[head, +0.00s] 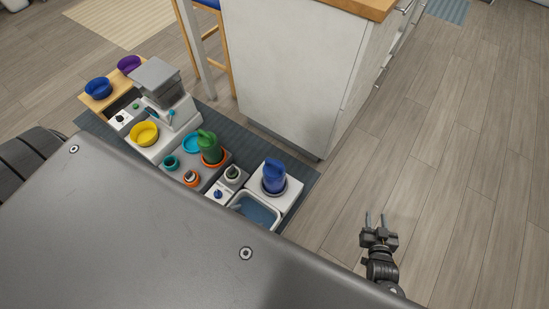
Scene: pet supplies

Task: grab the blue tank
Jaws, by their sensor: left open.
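The blue tank (273,177) stands upright in a dark round dish on a white block, near the front right end of the group of pet supplies. No gripper is near it. My right gripper (375,220) is to the right of the tank, over bare floor and clearly apart from it. Its two thin fingers are spread and nothing shows between them. My left gripper is not in view.
Left of the tank are a green tank (209,145), a yellow bowl (144,133) and a grey-lidded feeder (155,75). A water basin (258,211) sits just in front. A white cabinet (287,75) stands behind. The floor (450,170) at right is clear.

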